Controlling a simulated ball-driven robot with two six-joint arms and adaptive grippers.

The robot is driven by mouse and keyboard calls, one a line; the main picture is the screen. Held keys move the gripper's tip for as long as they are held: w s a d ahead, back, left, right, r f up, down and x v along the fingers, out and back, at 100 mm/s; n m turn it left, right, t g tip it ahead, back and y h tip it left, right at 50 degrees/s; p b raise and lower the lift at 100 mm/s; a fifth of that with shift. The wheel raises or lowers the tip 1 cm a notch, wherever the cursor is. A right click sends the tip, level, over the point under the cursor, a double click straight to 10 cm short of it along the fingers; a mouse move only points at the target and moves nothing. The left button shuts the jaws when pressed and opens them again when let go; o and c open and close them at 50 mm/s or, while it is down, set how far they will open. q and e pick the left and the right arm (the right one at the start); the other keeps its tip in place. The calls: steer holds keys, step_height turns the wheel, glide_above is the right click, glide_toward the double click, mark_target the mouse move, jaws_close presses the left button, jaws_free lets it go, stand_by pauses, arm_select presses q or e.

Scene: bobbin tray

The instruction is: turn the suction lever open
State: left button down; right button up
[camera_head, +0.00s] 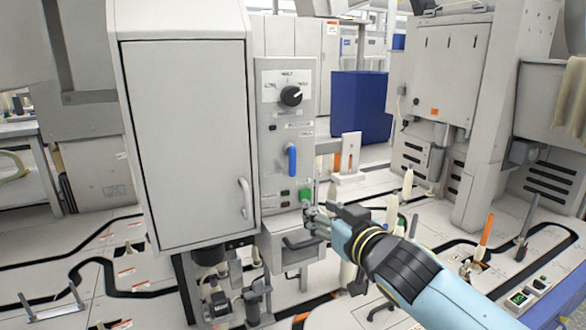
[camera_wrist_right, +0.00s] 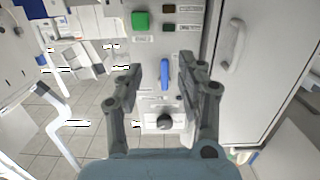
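The blue suction lever (camera_head: 292,160) hangs upright on the grey control panel (camera_head: 268,215), below a black selector knob (camera_head: 291,96). My right gripper (camera_head: 308,213) is in front of the panel's lower part, below the lever and close to the green button (camera_head: 306,192). In the right wrist view, where the panel appears upside down, the blue lever (camera_wrist_right: 165,74) shows in the gap between the two spread fingers of the right gripper (camera_wrist_right: 160,66). The fingers are open and empty, and the head view shows them apart from the lever. My left gripper is not in view.
A large grey cabinet door (camera_head: 185,145) with a handle (camera_head: 246,198) stands left of the panel. A drawer-like box with a dark handle (camera_head: 300,243) sits under it. A blue bin (camera_head: 361,106) stands behind to the right. Free room lies in front of the panel.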

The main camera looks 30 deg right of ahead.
steer(key=t, duration=0.1)
glide_toward(293, 164)
steer(key=w, duration=0.6)
steer(key=w+d, duration=0.1)
steer(key=w, duration=0.2)
steer(key=shift+w+f, duration=0.1)
steer(key=shift+w, duration=0.25)
steer(key=shift+a, duration=0.15)
jaws_close()
